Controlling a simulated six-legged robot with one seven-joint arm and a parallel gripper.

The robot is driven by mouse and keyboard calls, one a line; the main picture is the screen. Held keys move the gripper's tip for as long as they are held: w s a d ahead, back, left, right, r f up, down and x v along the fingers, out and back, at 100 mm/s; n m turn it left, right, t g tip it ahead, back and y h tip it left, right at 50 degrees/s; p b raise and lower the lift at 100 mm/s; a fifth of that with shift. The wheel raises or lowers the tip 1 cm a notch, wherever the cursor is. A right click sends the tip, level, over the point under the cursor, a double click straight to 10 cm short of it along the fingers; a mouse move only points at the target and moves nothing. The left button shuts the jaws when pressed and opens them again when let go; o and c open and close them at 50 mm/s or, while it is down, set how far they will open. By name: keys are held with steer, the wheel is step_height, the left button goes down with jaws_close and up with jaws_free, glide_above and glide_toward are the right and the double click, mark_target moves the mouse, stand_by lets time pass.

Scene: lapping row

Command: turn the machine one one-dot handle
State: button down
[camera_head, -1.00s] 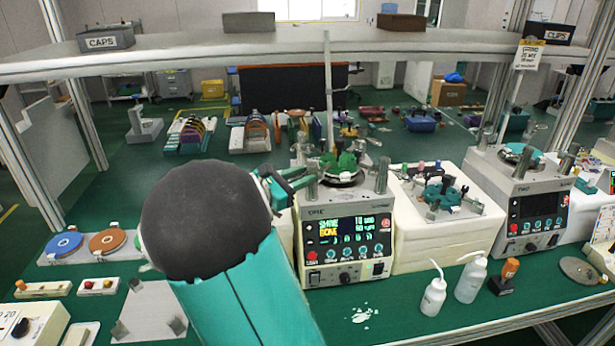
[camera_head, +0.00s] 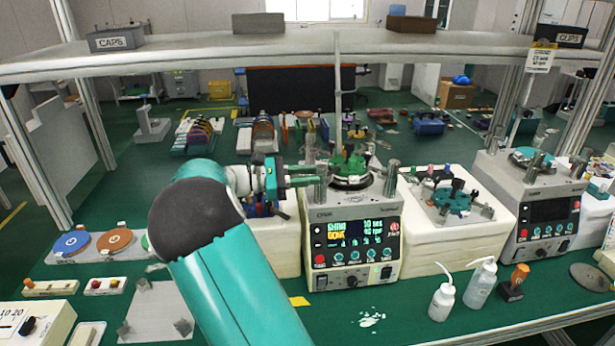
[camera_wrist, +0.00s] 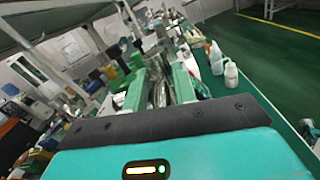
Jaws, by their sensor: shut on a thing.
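Machine one (camera_head: 352,245) stands on the green bench with a lit display and knobs on its front. A green fixture (camera_head: 348,163) sits on its round top plate. Grey upright posts stand at its top corners, one at the right (camera_head: 391,176) and one at the left. My gripper (camera_head: 312,176) reaches in from the left and is shut on the left post, which looks like a handle. The dot mark cannot be made out.
A white block with a teal fixture (camera_head: 450,200) stands right of machine one, then machine two (camera_head: 530,205). Two white bottles (camera_head: 442,298) and an orange-topped item (camera_head: 517,280) are at the front right. A shelf (camera_head: 300,50) crosses above. The bench in front is mostly clear.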

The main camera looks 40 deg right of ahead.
steer(key=shift+d+m, duration=0.15)
steer(key=shift+m, duration=0.15)
steer(key=c, duration=1.4)
jaws_free()
steer(key=v, duration=1.4)
steer(key=shift+w+d, duration=0.15)
steer(key=shift+w, duration=0.1)
steer(key=shift+s+r+y, duration=0.1)
steer(key=shift+s+y, duration=0.05)
steer(key=shift+y, duration=0.15)
